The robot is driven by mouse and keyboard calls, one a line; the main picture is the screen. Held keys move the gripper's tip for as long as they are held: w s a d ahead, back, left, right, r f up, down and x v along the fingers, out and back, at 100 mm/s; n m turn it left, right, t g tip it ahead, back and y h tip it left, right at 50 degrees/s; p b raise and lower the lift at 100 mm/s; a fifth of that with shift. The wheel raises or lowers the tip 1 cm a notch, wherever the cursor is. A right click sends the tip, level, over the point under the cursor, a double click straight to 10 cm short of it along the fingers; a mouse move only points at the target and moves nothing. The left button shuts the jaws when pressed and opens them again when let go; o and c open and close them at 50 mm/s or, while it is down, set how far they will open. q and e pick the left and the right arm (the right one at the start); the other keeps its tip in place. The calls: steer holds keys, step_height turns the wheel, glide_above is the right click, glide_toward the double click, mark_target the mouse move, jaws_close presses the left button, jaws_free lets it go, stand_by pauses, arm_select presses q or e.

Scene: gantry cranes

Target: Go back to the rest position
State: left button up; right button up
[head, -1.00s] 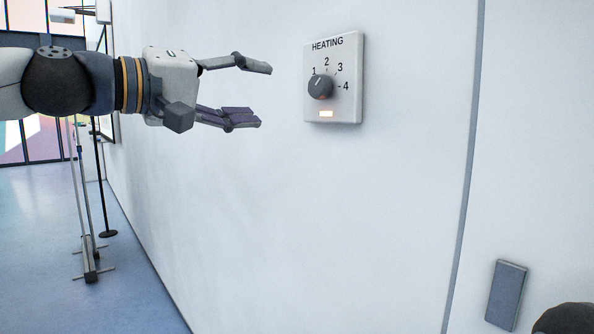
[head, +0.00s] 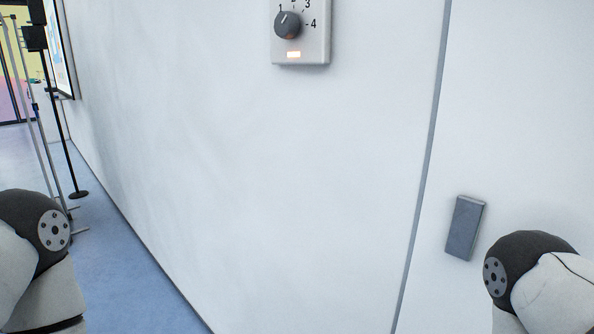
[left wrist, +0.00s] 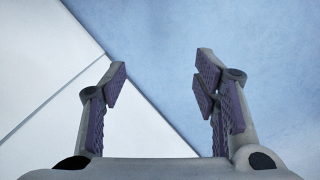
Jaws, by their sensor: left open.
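My left gripper (left wrist: 160,85) shows in the left wrist view with its fingers spread and nothing between them. Blue floor and the foot of the white wall lie behind it. In the head view only a link of my left arm shows at the lower left, and its gripper is out of that view. A link of my right arm shows at the lower right, and the right gripper is not in view. The heating dial (head: 287,25) is on its wall panel (head: 318,45) at the top, its pointer near 1 and an orange light lit below it.
A grey plate (head: 465,228) is on the white wall (head: 250,170), close to my right arm in the picture. Thin stands (head: 70,150) are on the blue floor (head: 145,270) at the left. The floor between the stands and the wall is clear.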

arm_select(q)
steer(key=s+a+m+g+y, duration=0.1)
steer(key=s+a, duration=0.3)
steer(key=s, duration=0.5)
steer(key=shift+s+f+g+y, duration=0.3)
steer(key=shift+s+f+g, duration=0.05)
steer(key=shift+f+g, duration=0.05)
